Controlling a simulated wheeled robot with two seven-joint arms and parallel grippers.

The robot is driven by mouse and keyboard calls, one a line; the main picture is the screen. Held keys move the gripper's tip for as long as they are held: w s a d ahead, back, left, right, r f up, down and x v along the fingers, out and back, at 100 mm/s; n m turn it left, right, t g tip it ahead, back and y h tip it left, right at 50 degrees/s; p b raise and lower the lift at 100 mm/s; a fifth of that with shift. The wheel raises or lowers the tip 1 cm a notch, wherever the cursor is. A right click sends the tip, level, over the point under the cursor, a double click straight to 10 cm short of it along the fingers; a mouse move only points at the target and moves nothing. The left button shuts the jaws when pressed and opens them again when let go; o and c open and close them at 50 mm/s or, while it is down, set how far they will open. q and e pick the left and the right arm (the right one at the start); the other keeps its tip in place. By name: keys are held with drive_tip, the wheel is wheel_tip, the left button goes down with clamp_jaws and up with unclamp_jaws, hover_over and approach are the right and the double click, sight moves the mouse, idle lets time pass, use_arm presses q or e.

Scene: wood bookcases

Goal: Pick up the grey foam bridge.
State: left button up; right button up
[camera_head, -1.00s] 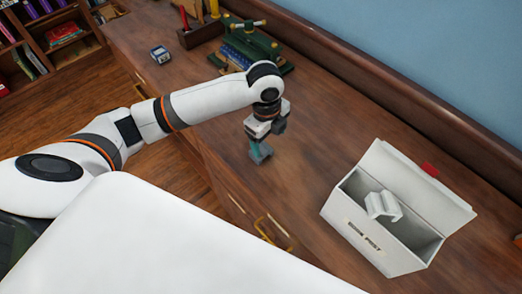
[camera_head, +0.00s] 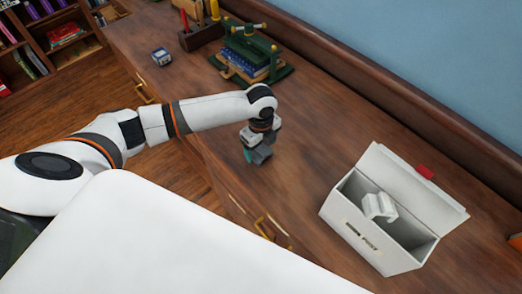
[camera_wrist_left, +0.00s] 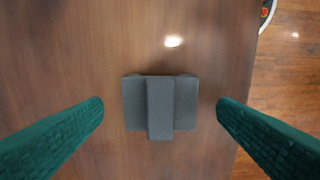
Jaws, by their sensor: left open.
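The grey foam bridge (camera_wrist_left: 160,106) lies on the brown wooden top, seen from above in the left wrist view, with a raised middle band and a lower part on each side. In the head view the bridge (camera_head: 262,155) is partly hidden by my left gripper (camera_head: 255,153), which points down over it. In the left wrist view its two teal fingers are wide apart, one on each side of the bridge, with clear gaps to it. The gripper is open and empty. My right gripper is not in view.
A white box (camera_head: 357,234) with an open lid stands at the right, with a white piece (camera_head: 379,207) in it. A green press (camera_head: 250,52), a tool holder (camera_head: 203,37) and a small blue-white block (camera_head: 161,57) are farther back. The top's front edge runs close by.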

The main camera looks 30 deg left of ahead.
use_arm(q)
wheel_tip(320, 180, down, 2)
drive_tip(key=shift+f, duration=0.1)
